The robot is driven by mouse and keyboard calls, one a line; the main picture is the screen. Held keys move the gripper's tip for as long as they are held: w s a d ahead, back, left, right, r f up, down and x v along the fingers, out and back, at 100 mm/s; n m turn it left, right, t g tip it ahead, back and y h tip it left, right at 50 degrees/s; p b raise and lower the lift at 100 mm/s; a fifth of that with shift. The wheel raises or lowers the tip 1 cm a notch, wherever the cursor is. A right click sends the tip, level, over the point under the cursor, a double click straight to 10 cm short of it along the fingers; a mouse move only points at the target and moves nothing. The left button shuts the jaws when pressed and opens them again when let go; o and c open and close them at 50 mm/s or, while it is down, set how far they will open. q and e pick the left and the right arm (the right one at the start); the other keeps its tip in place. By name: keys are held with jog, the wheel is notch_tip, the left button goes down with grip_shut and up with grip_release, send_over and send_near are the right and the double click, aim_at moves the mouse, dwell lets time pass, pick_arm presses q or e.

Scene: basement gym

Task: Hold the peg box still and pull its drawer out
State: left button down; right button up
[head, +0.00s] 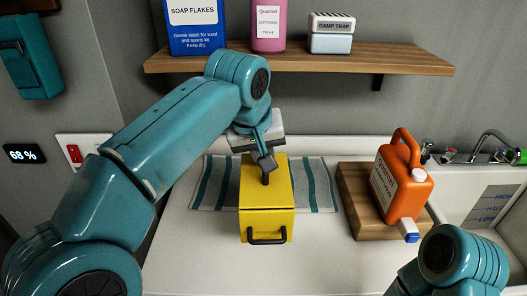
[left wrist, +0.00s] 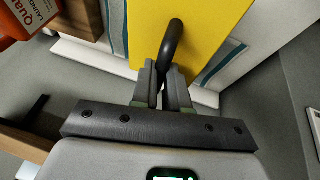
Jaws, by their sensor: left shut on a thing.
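The yellow peg box (head: 282,190) stands on the counter, partly over a striped cloth. Its drawer front faces me and carries a black bar handle (head: 267,239); the drawer looks closed. My left gripper (head: 264,162) reaches down to the top of the box from behind and is shut on a dark handle there. In the left wrist view my left gripper (left wrist: 162,75) has its fingers around this dark curved handle (left wrist: 172,42), with the yellow lid beyond. Of my right arm only a teal joint shows at the lower right; its gripper is out of view.
The striped cloth (head: 205,190) lies under and behind the box. An orange bottle (head: 400,182) stands on a wooden board (head: 352,198) to the right, beside a sink (head: 490,210). A wooden shelf (head: 300,61) with packages hangs above. The counter before the drawer is clear.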

pick_arm(q)
jog(key=shift+f+b, duration=4.85)
jog(key=shift+f, duration=1.35)
pick_arm(e)
notch_tip(320, 180, down, 10)
jog(key=shift+c, duration=0.3)
